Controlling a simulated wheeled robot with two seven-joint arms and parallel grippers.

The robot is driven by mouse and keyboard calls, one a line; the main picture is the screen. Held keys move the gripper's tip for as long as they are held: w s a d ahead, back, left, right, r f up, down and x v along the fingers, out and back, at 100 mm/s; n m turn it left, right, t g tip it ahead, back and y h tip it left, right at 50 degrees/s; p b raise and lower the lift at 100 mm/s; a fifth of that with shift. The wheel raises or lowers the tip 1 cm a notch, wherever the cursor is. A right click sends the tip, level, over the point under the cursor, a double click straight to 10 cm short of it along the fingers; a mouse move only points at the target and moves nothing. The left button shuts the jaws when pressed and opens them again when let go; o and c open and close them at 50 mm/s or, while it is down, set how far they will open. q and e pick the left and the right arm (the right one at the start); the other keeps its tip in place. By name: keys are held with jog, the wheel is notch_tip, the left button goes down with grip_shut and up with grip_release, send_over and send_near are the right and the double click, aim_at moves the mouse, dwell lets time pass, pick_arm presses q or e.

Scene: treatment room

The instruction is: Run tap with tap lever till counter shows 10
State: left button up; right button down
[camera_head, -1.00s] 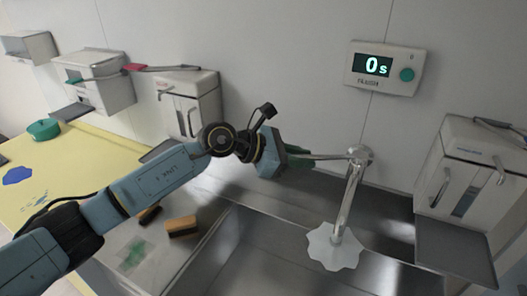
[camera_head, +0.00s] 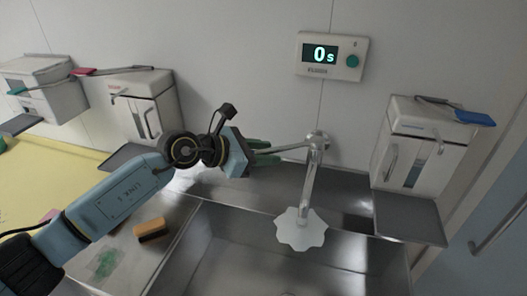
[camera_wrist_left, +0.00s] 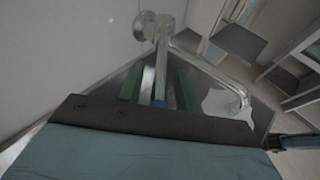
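The tap (camera_head: 312,170) is chrome, with a spout running down to a pale wavy-edged shape (camera_head: 300,232) over the sink. Its thin lever (camera_head: 292,147) points left toward my left gripper (camera_head: 270,152). In the left wrist view the green fingers of my left gripper (camera_wrist_left: 160,72) stand apart. The lever (camera_wrist_left: 161,70) lies between them, with a gap on each side and its blue tip near the palm. The wall counter (camera_head: 331,55) reads 0 s and has a round green button. My right gripper is not in view.
Wall dispensers hang left (camera_head: 143,108) and right (camera_head: 422,150) of the tap; the right one has a tray (camera_head: 408,215) below. The metal sink (camera_head: 250,260) lies in front. An orange-brown block (camera_head: 151,230) lies on the counter at left.

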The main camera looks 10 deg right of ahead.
pick_arm(q)
jog(key=shift+a, duration=0.1)
jog(key=b+v, duration=0.2)
jog(key=v, duration=1.1)
jog(key=shift+b, duration=0.35)
jog(key=shift+a, duration=0.1)
